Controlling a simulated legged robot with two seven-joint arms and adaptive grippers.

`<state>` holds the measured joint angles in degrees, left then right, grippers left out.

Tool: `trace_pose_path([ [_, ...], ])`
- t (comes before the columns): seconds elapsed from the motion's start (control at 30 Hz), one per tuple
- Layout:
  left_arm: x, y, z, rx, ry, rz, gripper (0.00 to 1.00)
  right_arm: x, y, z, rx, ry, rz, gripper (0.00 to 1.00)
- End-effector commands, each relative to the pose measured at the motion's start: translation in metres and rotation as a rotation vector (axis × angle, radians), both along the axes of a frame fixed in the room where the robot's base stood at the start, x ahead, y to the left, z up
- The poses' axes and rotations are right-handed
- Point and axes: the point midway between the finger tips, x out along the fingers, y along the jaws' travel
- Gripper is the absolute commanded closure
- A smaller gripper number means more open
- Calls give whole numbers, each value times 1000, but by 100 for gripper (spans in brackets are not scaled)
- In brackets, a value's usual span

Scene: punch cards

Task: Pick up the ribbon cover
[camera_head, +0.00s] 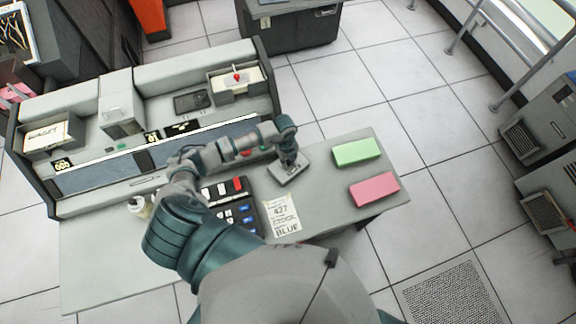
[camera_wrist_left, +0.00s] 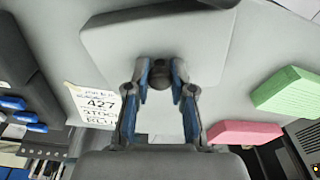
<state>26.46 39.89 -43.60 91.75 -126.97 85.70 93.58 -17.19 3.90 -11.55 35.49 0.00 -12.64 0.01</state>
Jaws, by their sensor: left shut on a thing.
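The ribbon cover (camera_head: 287,175) is a light grey rounded plate over the right part of the desk. It also fills the upper middle of the left wrist view (camera_wrist_left: 120,40), with a dark round knob (camera_wrist_left: 160,68) on it. My left gripper (camera_head: 290,157) is above the plate, and in the left wrist view its fingertips (camera_wrist_left: 161,74) are closed around the knob. I cannot tell whether the plate touches the desk or hangs just above it. My right gripper is not in view.
A green card stack (camera_head: 357,152) and a pink card stack (camera_head: 374,190) lie right of the cover. A paper note reading 427 and BLUE (camera_head: 282,217) and a dark keypad (camera_head: 236,208) lie left of it. The grey console (camera_head: 88,98) rises behind.

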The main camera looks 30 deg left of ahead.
Motion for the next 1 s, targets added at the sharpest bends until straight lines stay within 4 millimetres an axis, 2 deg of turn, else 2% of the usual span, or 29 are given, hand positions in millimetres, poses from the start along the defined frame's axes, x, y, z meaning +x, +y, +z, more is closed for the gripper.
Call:
trace_pose_path([
  [0.13,-4,0,-4,10,10,1,100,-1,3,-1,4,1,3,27],
  [0.27,-3,0,4,8,10,-1,100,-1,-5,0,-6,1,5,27],
  [0.6,-2,2,73,5,2,-1,100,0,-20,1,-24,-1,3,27],
  [0.77,-2,2,96,5,4,0,100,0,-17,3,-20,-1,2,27],
  [1.0,-3,1,117,5,4,0,100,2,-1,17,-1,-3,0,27],
])
